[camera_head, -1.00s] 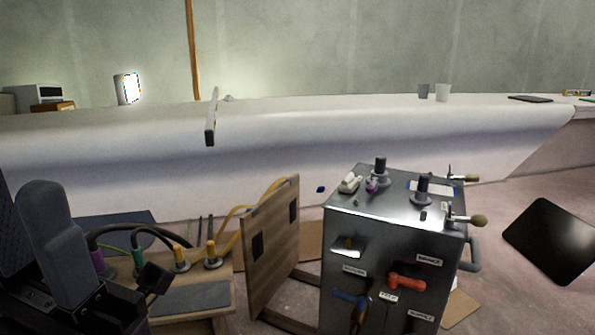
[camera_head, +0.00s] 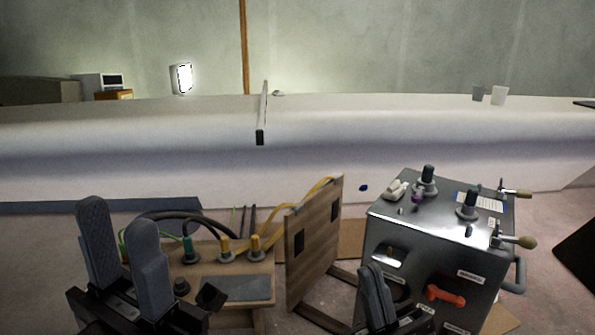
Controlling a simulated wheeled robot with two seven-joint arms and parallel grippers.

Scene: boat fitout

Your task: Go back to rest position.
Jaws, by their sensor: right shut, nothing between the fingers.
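My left gripper (camera_head: 122,232) stands at the lower left with its two grey padded fingers upright and apart. No object shows between them. It is in front of the left part of the wooden bench with cable connectors and hides some of it. My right gripper (camera_head: 372,275) shows at the bottom, right of centre, with its fingers together and empty. It is in front of the lower left of the metal tool cabinet, and I cannot tell whether it touches it. Most of both arms is out of view.
The wooden bench (camera_head: 262,289) carries yellow and green connectors with cables. An upright wooden panel (camera_head: 307,262) stands beside it. A long white hull (camera_head: 330,165) spans the back.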

